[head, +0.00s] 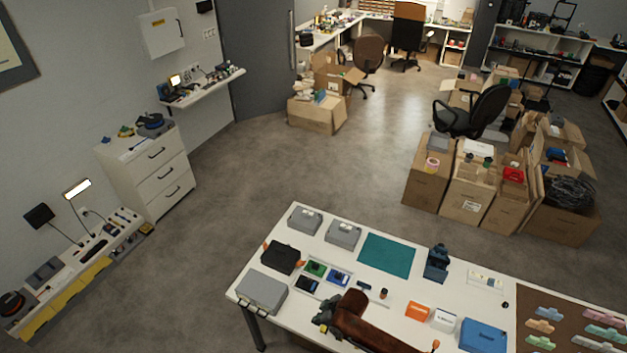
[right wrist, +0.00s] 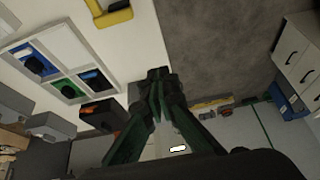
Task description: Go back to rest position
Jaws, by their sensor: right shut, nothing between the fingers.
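My right arm enters from the bottom of the head view and reaches over the near part of the white table (head: 420,278). My right gripper (head: 324,314) is at the table's lower left, right of a grey case (head: 262,291). In the right wrist view, its dark fingers (right wrist: 159,80) are closed together with nothing between them. They appear above the table's edge. My left gripper is in neither view.
Floor (head: 270,170) is clear towards the drawer cabinet (head: 150,172).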

